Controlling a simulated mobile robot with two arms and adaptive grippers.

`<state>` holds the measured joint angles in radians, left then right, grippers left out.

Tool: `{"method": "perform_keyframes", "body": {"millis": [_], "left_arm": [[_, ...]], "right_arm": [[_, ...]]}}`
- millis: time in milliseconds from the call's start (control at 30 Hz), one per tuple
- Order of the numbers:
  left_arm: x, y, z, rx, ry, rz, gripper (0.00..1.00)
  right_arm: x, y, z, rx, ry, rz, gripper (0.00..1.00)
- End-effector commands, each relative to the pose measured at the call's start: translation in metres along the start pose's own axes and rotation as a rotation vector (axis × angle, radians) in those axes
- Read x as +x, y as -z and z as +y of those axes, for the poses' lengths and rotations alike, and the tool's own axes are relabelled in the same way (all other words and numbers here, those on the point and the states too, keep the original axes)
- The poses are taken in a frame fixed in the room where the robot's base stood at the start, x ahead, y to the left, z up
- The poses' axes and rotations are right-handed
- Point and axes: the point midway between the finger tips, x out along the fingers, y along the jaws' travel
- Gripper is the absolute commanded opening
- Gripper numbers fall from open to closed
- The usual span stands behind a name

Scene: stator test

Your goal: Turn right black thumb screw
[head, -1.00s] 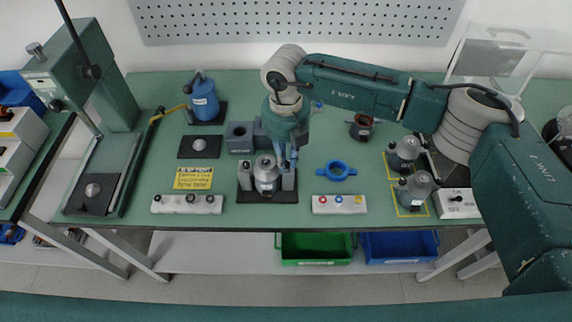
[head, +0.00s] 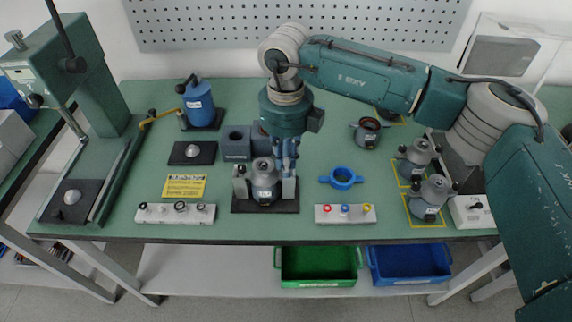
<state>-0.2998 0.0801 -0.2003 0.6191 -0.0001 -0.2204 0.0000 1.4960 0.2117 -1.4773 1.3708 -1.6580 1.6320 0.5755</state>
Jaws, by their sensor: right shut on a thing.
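A grey stator (head: 264,180) stands upright in a fixture on a black base plate (head: 262,207), with a light post on each side. My right gripper (head: 288,172) points down at the right post of this fixture. It is shut on the right black thumb screw, which its fingers hide. The left post (head: 240,186) stands free at the stator's left side. My left gripper is not in view.
White strips with rings (head: 160,214) and coloured buttons (head: 344,220) flank the fixture. A blue ring (head: 341,178) lies to the right. Grey stators (head: 428,200) stand in yellow-marked squares. A press (head: 90,80) is at left. A blue canister (head: 199,103) stands behind.

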Motion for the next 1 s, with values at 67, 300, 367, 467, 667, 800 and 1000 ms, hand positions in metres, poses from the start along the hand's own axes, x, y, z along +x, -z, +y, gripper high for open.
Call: {"method": "perform_keyframes", "body": {"millis": [67,300,367,467,667,800,1000], "left_arm": [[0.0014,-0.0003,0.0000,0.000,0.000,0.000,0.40],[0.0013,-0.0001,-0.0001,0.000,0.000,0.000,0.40],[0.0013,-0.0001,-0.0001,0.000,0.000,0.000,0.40],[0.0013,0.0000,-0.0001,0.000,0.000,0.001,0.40],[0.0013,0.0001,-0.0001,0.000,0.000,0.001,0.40],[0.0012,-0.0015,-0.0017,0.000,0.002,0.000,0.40],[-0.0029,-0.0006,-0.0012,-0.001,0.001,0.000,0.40]], "right_arm": [[0.0001,-0.0001,0.0002,-0.008,0.000,0.000,0.00],[-0.0005,-0.0001,0.0003,-0.013,0.000,0.000,0.00],[-0.0005,-0.0001,0.0003,-0.013,0.000,0.000,0.00],[-0.0005,-0.0001,0.0003,-0.012,0.000,0.000,0.00],[-0.0004,-0.0002,0.0003,-0.012,0.000,0.000,0.23],[-0.0003,-0.0002,0.0004,-0.012,-0.001,0.000,0.23],[-0.0019,-0.0001,0.0005,0.005,-0.001,0.000,0.23]]}}
